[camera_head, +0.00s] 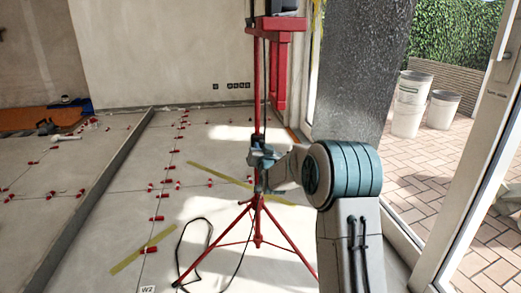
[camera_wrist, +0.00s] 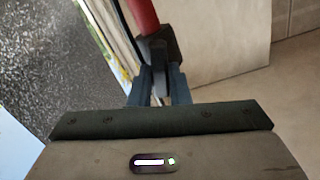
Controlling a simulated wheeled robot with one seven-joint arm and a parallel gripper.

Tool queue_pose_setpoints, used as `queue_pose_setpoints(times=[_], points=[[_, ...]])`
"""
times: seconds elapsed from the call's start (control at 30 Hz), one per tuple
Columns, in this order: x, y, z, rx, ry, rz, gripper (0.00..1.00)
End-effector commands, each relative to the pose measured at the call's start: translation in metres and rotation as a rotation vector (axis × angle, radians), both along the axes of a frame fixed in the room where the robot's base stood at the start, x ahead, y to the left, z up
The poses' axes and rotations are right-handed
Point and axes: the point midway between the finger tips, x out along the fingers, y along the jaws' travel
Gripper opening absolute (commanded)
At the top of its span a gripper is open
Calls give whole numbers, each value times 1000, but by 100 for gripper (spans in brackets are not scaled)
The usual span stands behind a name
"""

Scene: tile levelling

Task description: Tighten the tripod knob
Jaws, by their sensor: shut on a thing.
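The red tripod (camera_head: 257,95) stands upright on the tiled floor, with its legs spread below my gripper. My gripper (camera_head: 259,168) is at the tripod's column, at about mid-height, just above the legs. In the wrist view, the blue-grey fingers of my gripper (camera_wrist: 159,82) are closed around a part at a dark collar. The tripod knob (camera_wrist: 160,50) shows as a dark piece between and beyond the fingertips, below the red column (camera_wrist: 143,14). Most of what the fingers hold is hidden by them.
A grey pillar (camera_head: 362,70) stands close to the right of the tripod. A dark cable (camera_head: 207,240) lies looped on the floor left of the legs. Several red tile clips (camera_head: 155,218) dot the floor at left. White buckets (camera_head: 410,105) stand outside the glass door.

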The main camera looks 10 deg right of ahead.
Motion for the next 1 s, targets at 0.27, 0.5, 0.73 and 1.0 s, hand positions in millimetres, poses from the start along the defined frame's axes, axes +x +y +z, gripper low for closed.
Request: queue_pose_setpoints(times=[0.27,0.5,0.73,1.0], points=[[0,-2,-1,263,0,-1,0],[0,-4,-2,492,0,-2,0],[0,-4,-3,711,0,-2,0],[0,-6,-4,958,0,-2,0]])
